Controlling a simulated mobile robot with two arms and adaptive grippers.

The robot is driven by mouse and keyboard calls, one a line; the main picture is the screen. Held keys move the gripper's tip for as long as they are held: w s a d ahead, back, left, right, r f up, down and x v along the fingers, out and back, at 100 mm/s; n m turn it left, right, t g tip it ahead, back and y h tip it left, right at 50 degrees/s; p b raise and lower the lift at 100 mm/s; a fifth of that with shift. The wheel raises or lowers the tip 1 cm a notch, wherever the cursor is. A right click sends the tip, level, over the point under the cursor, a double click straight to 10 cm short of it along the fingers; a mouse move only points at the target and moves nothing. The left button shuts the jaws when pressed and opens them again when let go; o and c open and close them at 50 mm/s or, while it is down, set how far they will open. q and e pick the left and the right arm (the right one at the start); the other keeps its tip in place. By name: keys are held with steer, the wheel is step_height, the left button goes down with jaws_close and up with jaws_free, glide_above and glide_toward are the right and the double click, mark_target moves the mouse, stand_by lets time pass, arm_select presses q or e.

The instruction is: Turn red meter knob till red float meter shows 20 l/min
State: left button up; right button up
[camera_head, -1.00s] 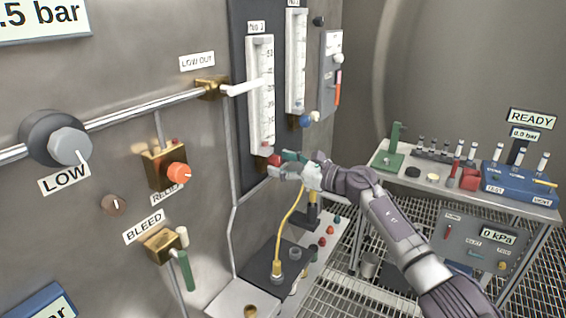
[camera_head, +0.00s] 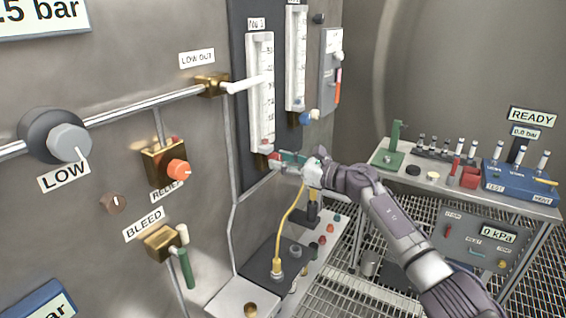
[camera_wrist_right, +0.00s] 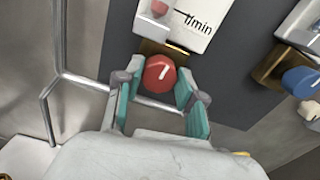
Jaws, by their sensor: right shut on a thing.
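The red meter knob (camera_wrist_right: 159,73) is round with a white mark and sits just below the left flow meter tube (camera_head: 261,95). My right gripper (camera_wrist_right: 160,85) has its teal fingers on both sides of the knob and is shut on it; it also shows in the head view (camera_head: 281,160), partly covering the knob. A red float (camera_wrist_right: 159,9) shows low in the tube in the wrist view, at its top edge. The scale numbers are too small to read exactly. My left gripper is not in view.
A second meter (camera_head: 296,60) with a blue knob (camera_wrist_right: 300,82) stands right beside this one. The steel wall holds a LOW knob (camera_head: 69,143), a relief valve (camera_head: 178,169) and pipes. A bench (camera_head: 520,205) with devices stands at the right.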

steer(key=shift+m, duration=2.9)
steer(key=o, duration=1.1)
steer(key=shift+o, duration=0.2)
steer(key=shift+d, duration=0.15)
steer(key=v, duration=1.2)
